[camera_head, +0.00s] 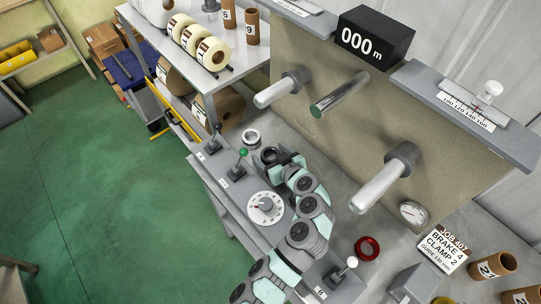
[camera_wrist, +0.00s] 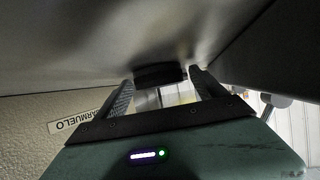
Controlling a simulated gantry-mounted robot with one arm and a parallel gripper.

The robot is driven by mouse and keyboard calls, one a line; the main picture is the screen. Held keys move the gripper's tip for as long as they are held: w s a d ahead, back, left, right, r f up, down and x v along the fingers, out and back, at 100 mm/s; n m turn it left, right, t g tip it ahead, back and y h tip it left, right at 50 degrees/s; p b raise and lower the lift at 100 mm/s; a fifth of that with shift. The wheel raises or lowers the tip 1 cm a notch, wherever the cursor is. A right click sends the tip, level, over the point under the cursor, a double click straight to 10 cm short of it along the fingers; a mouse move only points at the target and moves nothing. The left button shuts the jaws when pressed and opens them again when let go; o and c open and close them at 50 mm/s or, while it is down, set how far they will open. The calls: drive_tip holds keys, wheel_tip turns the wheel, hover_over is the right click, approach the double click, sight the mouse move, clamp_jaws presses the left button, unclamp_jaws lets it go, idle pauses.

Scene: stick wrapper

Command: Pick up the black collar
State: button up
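The black collar (camera_head: 269,156) shows as a dark ring on the grey bench in the head view, right at the tip of my gripper (camera_head: 280,157). In the wrist view a dark, flat shape, which looks like the collar (camera_wrist: 160,75) seen edge-on, lies against a grey surface at the fingertips. My gripper (camera_wrist: 163,80) has its two fingers spread, one to each side of that shape. A slim gap seems to show at the right finger; contact at the left finger is unclear. My wrist hides part of the collar in the head view.
A silver ring (camera_head: 251,137) lies just behind the collar. A green-knobbed lever (camera_head: 242,153) and a white dial (camera_head: 265,207) are on the console to the left. Metal spindles (camera_head: 381,186) project above the bench. A red ring (camera_head: 367,248) lies at the front right.

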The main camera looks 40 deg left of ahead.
drive_tip(key=c, duration=1.4)
drive_tip(key=shift+c, duration=0.2)
